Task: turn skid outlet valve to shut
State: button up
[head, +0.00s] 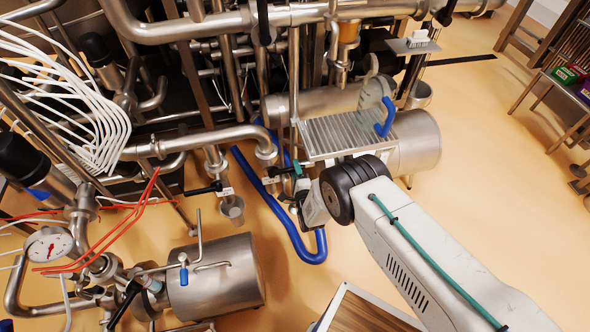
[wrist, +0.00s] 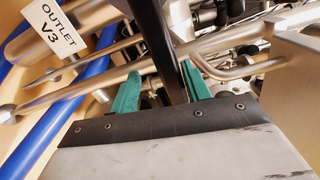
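The outlet valve's black lever (wrist: 152,38) runs down between my gripper's two teal fingers in the wrist view. A white tag reading "OUTLET V3" (wrist: 58,35) hangs at the upper left beside it. My gripper (wrist: 160,72) is open, with the fingers on either side of the lever and some gap showing; I cannot tell whether either finger touches it. In the head view the lever (head: 278,171) shows as a short black bar beside my gripper (head: 298,171). The valve body is mostly hidden by the gripper.
A blue hose (head: 283,215) loops on the floor beside the gripper and also runs along the left of the wrist view (wrist: 70,115). Another black lever (head: 203,190) is to the left. A ribbed metal platform (head: 340,134) and steel pipes crowd close behind. Floor is free at right.

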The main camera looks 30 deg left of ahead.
jog(key=shift+w, duration=0.1)
dwell(0.7)
jog(key=shift+r, duration=0.1)
jog(key=v, duration=0.7)
jog(key=shift+s+d, duration=0.25)
jog(key=shift+d, duration=0.1)
dwell(0.4)
